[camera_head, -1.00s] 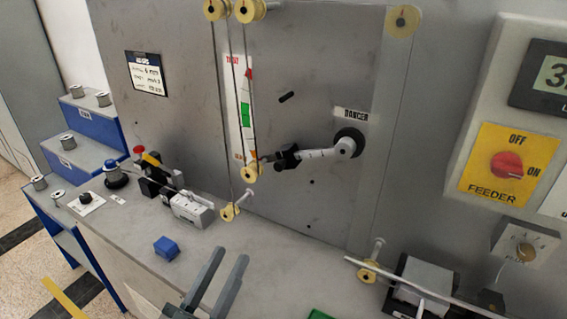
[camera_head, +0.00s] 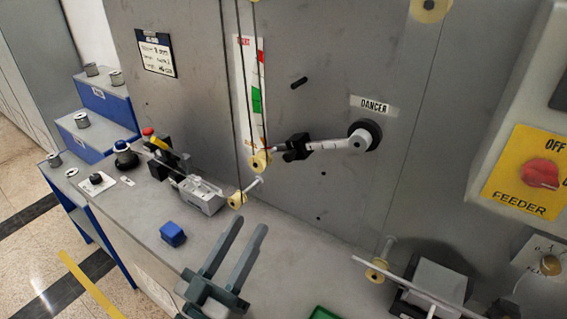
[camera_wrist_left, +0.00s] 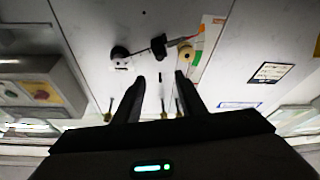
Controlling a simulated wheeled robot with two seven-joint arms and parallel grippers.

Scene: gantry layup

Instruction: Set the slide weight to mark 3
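The slide weight (camera_head: 297,147) is a small black block on the pale dancer arm (camera_head: 328,145). It sits toward the arm's left end, away from the round black pivot (camera_head: 365,135). The arm bears small marks, too small to read. The weight also shows in the left wrist view (camera_wrist_left: 158,46), ahead of the fingers. My left gripper (camera_head: 249,224) is open and empty, below and left of the weight and apart from it. Its two fingers also show in the left wrist view (camera_wrist_left: 159,76). My right gripper is in neither view.
A yellow roller (camera_head: 260,161) with dark strands hangs at the arm's left end, and another roller (camera_head: 237,199) is just below. A blue block (camera_head: 173,233) lies on the grey bench (camera_head: 140,215). A rod (camera_head: 420,283) crosses at lower right.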

